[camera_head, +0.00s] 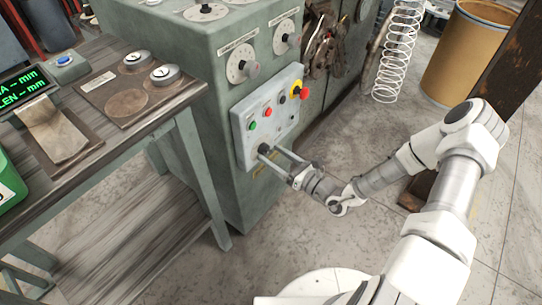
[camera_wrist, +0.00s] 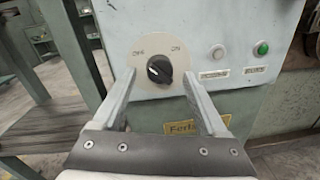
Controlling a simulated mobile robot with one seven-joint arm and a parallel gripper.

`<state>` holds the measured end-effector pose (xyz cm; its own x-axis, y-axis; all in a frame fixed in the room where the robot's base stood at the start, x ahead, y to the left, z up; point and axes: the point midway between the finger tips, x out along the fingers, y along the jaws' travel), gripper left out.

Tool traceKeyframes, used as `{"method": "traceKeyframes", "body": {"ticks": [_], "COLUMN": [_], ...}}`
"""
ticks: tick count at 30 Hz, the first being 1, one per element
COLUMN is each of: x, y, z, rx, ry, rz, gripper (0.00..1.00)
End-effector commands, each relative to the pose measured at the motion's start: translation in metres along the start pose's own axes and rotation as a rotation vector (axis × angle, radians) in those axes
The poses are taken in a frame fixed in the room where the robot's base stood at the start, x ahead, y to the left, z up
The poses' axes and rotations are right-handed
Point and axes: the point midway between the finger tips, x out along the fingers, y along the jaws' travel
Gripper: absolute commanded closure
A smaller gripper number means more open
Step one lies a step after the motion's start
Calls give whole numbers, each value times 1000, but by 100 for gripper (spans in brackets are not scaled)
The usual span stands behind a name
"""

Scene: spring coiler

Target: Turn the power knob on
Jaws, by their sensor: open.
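The power knob (camera_wrist: 160,69) is black on a round beige plate marked OFF and ON, low on the grey control panel (camera_wrist: 222,25). Its pale mark seems to point up and left, toward OFF. In the head view the knob (camera_head: 264,149) sits at the panel's lower left corner. My gripper (camera_wrist: 158,78) is open, with one finger on each side of the knob in the wrist view. In the head view my gripper (camera_head: 277,158) reaches the knob from the lower right. I cannot tell whether the fingers touch it.
Above the knob are a green button (camera_head: 252,126), a red button (camera_head: 268,112) and a red emergency stop (camera_head: 303,93) on yellow. A workbench (camera_head: 110,140) stands to the left. A hanging spring (camera_head: 398,50) and a tan drum (camera_head: 465,50) are behind at right.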

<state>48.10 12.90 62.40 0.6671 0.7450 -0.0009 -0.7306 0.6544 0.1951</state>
Motion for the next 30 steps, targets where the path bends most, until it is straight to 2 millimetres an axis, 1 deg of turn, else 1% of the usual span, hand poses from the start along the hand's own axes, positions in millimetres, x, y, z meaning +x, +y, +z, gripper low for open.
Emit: {"method": "traceKeyframes", "body": {"ticks": [1, 4, 13, 14, 15, 17, 18, 23, 24, 26, 30], "x": [5, 11, 13, 13, 13, 13, 13, 13, 13, 13, 13], "y": [0, 1, 0, 0, 0, 0, 0, 1, 1, 1, 1], "z": [-1, 0, 0, 0, 0, 0, 0, 0, 0, 0, 0], "rx": [-1, 0, 0, 0, 0, 0, 0, 0, 0, 1, 2], "ry": [-1, -1, 0, 0, 0, 0, 0, -1, -1, -1, 0], "rz": [2, 1, 1, 1, 1, 1, 1, 1, 1, 1, 1], "gripper": [25, 25, 25, 28, 36, 46, 54, 82, 90, 100, 100]}}
